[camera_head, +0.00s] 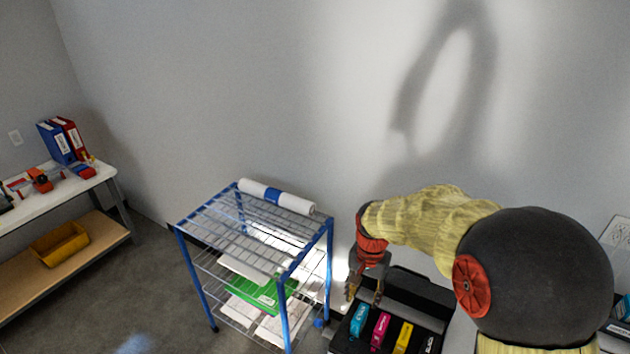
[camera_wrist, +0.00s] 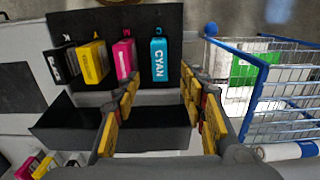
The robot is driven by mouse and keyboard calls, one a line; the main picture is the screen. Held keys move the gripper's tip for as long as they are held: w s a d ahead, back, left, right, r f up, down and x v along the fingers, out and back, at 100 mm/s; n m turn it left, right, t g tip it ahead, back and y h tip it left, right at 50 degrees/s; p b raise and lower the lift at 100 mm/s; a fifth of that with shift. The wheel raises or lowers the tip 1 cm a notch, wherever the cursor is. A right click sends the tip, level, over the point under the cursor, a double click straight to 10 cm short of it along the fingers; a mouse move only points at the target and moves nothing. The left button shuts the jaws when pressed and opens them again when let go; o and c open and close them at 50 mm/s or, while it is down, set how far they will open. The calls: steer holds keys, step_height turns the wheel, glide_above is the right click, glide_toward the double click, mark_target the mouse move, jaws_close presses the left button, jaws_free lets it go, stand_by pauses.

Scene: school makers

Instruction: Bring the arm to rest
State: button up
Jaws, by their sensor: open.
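My gripper (camera_head: 363,292) hangs pointing down at the end of my yellow-sleeved arm (camera_head: 425,215), just right of the blue wire cart. In the wrist view my gripper (camera_wrist: 162,105) shows its two yellow-padded fingers spread apart with nothing between them. It is over a black printer (camera_wrist: 110,20) holding a row of ink cartridges. The cyan cartridge (camera_wrist: 159,60) and the magenta cartridge (camera_wrist: 123,60) lie just beyond the fingertips. A yellow cartridge (camera_wrist: 93,62) and a black cartridge (camera_wrist: 60,65) sit to their left. Whether the fingers touch the printer cannot be told.
The blue wire cart (camera_head: 240,225) stands close left of my gripper, with a white roll (camera_head: 275,196) on top and papers below. A workbench (camera_head: 60,198) with binders stands at far left. The wall is behind. Open floor (camera_head: 150,290) lies between bench and cart.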

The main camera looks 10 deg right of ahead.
steer(key=shift+n, duration=0.4)
steer(key=s+r+n+t+b, duration=0.1)
steer(key=s+n+t+b, duration=0.4)
steer(key=s+b, duration=1.4)
steer(key=s+n, duration=0.1)
steer(key=s, duration=0.2)
steer(key=shift+t, duration=0.3)
steer(key=shift+c, duration=0.2)
